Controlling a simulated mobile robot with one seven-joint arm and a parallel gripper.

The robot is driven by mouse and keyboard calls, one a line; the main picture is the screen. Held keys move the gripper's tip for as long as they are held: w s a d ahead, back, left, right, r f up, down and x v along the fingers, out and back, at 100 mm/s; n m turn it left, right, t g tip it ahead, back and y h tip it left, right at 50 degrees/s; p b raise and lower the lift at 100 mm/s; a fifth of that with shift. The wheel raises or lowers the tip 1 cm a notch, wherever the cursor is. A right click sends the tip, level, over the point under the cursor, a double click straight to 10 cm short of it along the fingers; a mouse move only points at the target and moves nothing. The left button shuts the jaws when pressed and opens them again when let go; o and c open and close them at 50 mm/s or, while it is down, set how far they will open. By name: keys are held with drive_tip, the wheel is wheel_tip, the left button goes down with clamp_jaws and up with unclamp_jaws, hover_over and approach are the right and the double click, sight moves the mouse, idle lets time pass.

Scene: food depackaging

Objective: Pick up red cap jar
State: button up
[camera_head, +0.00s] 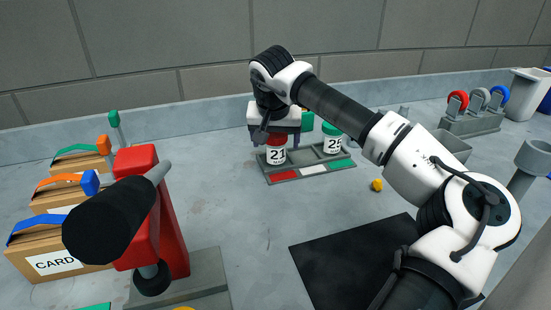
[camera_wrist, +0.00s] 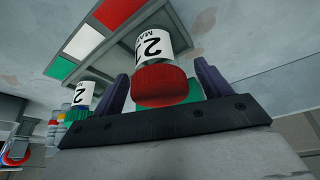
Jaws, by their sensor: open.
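The red cap jar (camera_head: 276,154) stands upright at the left end of a grey tray (camera_head: 312,171) with red, white and green labels. It has a white label reading 21. My gripper (camera_head: 276,139) is above it, pointing down. In the wrist view the red cap (camera_wrist: 161,85) sits between the two dark fingers of my gripper (camera_wrist: 164,84), which are open on either side of it. I cannot tell whether either finger touches the jar.
A green-capped jar (camera_head: 332,140) labelled 25 stands at the tray's right. A small yellow piece (camera_head: 377,185) lies in front. A black mat (camera_head: 352,258), a red machine (camera_head: 152,215) and cardboard boxes (camera_head: 62,252) are nearer. A wall runs behind.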

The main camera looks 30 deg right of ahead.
drive_tip(key=shift+w+f, duration=0.1)
drive_tip(key=shift+f, duration=0.2)
drive_tip(key=shift+r, duration=0.1)
drive_tip(key=c, duration=1.1)
drive_tip(key=shift+r, duration=0.15)
wheel_tip(320, 180, up, 19)
drive_tip(key=p, duration=1.5)
wheel_tip(320, 180, down, 9)
drive_tip(key=b, duration=1)
drive_tip(key=shift+r, duration=0.1)
